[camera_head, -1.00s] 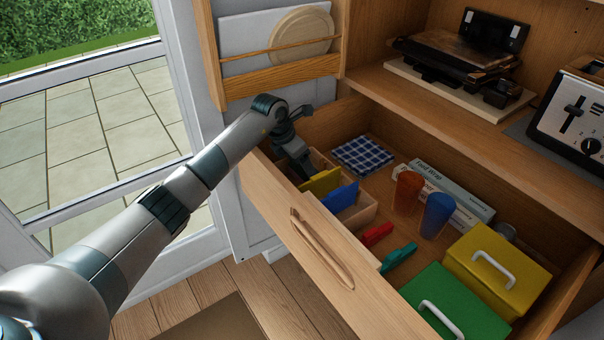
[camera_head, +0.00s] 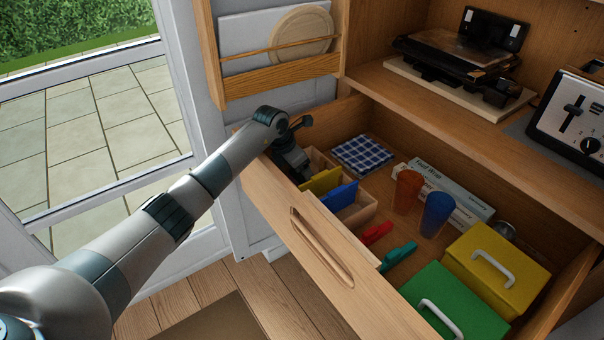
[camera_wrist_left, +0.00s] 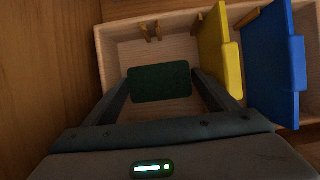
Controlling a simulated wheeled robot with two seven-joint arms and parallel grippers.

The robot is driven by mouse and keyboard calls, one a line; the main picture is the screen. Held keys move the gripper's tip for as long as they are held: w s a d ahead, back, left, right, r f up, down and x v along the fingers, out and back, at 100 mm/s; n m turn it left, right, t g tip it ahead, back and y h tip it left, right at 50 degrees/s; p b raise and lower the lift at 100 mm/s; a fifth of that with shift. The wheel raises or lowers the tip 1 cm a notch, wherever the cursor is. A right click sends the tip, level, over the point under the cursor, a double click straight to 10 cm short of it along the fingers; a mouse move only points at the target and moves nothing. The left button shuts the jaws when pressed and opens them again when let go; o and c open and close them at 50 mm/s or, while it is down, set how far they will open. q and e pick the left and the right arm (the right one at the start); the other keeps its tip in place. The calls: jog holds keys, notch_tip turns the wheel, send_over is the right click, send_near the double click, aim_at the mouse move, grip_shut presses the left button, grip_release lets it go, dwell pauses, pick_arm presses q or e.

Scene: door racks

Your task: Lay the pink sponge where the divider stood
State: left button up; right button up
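My left gripper (camera_head: 296,172) reaches down into the near left end of a wooden tray (camera_head: 362,214) in the open drawer. In the left wrist view its fingers flank a dark green pad (camera_wrist_left: 160,83), apparently touching both its sides. The pad lies flat-side up over the tray's left compartment (camera_wrist_left: 128,55); whether it rests on the floor is unclear. No pink shows; the pad may be the sponge's top. A yellow divider (camera_head: 322,182) and a blue divider (camera_head: 341,196) stand upright to its right. The right gripper is not in view.
Beside the tray lie a checked cloth (camera_head: 362,155), red (camera_head: 377,233) and teal (camera_head: 398,256) clips, and orange (camera_head: 407,191) and blue (camera_head: 437,214) cups. Yellow (camera_head: 497,268) and green (camera_head: 455,305) boxes fill the right. The drawer front (camera_head: 318,262) stands close by the arm.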

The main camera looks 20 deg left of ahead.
pick_arm(q)
jog(key=shift+r, duration=0.25)
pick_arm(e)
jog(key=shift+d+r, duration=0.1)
pick_arm(q)
jog(key=shift+a+r, duration=0.2)
jog(key=shift+r, duration=0.1)
jog(key=b+v, duration=0.1)
jog(key=v, duration=1)
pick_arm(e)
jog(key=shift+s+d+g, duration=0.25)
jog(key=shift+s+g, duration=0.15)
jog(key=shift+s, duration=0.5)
pick_arm(q)
jog(key=shift+s+r, duration=0.1)
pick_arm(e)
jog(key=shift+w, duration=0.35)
